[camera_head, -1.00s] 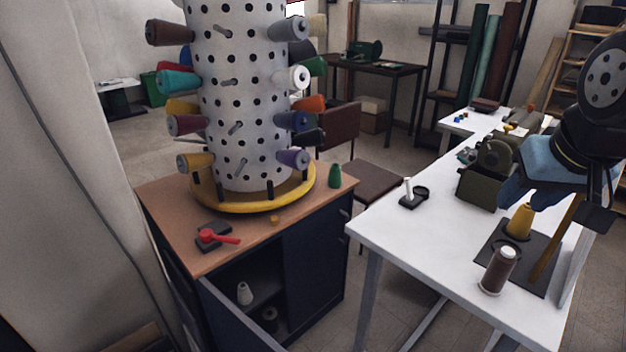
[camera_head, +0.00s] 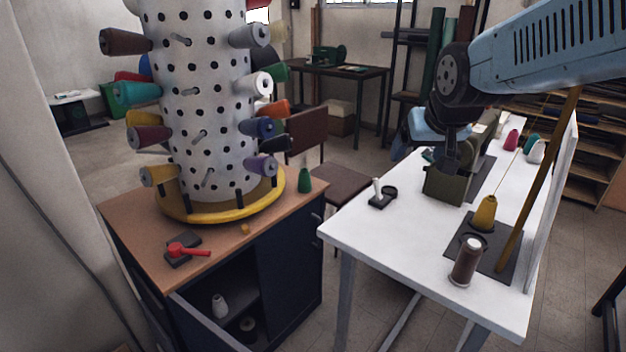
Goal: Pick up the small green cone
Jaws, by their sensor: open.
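A small green cone (camera_head: 305,180) stands upright on the right end of the wooden cabinet top (camera_head: 130,215), beside the yellow base ring of the thread tower. My gripper (camera_head: 452,165) is dark and points down above the white table, in front of the olive box. It is open and empty, well to the right of the green cone and apart from it. Its fingertips are small and dark against the box.
The pegged white tower (camera_head: 195,100) carries several coloured cones, some green. A red-handled tool (camera_head: 185,250) lies at the cabinet's front. The white table (camera_head: 380,235) holds a yellow cone (camera_head: 485,213), a brown spool (camera_head: 465,262) and the olive box (camera_head: 445,188). A gap separates cabinet and table.

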